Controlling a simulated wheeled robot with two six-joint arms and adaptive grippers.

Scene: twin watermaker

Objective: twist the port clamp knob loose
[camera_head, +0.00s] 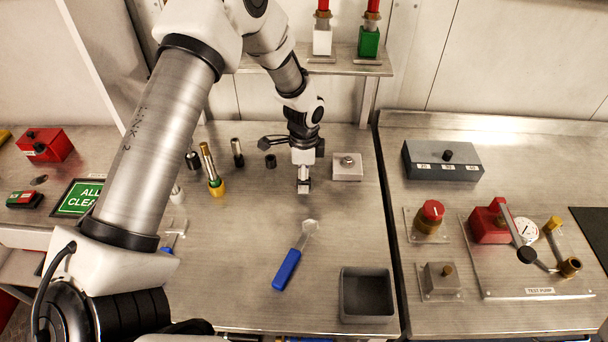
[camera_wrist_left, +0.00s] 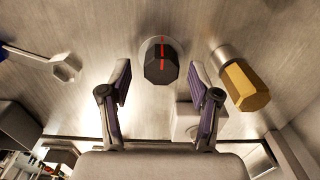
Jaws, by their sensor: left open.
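A black faceted knob with a red line (camera_wrist_left: 160,66) stands upright on a round pale base in the left wrist view. It lies between and just beyond the fingertips of my left gripper (camera_wrist_left: 161,82). The jaws are open, with a finger on either side and no clear contact with the knob. In the head view my left gripper (camera_head: 303,184) points down over the middle bench, and it seems to hide the knob there. My right gripper is not in view.
A gold hexagonal head (camera_wrist_left: 245,85) stands close to one finger. A blue-handled spanner (camera_head: 287,268) lies nearer the front, beside an open grey bin (camera_head: 366,316). A pale block (camera_head: 347,173) stands right of the gripper. Posts (camera_head: 212,170) stand to its left.

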